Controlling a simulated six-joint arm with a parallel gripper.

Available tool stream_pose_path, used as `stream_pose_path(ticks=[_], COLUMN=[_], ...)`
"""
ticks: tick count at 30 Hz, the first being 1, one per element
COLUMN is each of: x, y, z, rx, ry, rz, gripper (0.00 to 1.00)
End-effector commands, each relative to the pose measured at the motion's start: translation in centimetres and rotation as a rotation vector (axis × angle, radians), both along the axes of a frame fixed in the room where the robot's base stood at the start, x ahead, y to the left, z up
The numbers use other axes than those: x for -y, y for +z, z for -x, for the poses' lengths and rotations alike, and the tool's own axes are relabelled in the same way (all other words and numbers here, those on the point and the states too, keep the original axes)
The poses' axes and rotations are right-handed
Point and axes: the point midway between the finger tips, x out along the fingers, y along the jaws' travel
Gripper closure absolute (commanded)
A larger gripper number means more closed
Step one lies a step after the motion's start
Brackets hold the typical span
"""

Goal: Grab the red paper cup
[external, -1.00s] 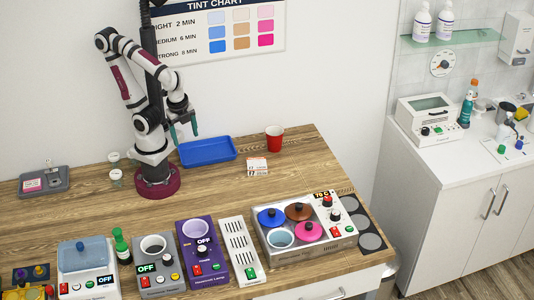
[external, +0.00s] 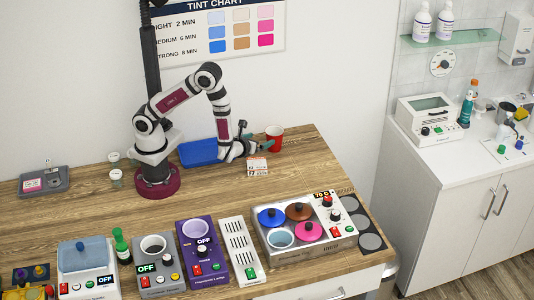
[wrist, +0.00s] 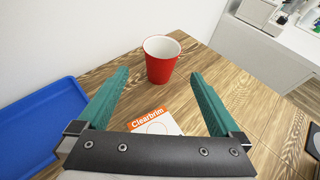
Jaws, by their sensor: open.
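The red paper cup (external: 275,139) stands upright on the wooden table, near its back edge, in the external view. In the wrist view the cup (wrist: 160,64) is red outside and white inside, ahead of the fingertips and between their lines. My gripper (external: 266,142) is low over the table, just left of the cup. In the wrist view my gripper (wrist: 159,75) has two teal fingers spread wide, with nothing between the tips. The cup looks a little beyond them; whether a finger touches it I cannot tell.
A white and orange Clearbrim box (wrist: 156,122) lies close below my gripper; it also shows in the external view (external: 257,167). A blue tray (wrist: 38,127) is to the left. A heater with coloured lids (external: 300,228) stands at the front right. Table right of the cup is clear.

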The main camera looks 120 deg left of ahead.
Motion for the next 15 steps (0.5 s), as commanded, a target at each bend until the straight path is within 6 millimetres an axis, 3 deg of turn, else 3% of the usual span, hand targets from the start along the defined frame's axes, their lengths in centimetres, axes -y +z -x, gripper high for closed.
stream_pose_path(ticks=[9,15], x=[-7.3,-10.0], y=[-3.5,-4.6], z=[-0.2,-0.3], rx=[-0.008,-0.008], ry=[-0.01,-0.013], rz=[0.002,0.002], gripper=[0.0,0.0])
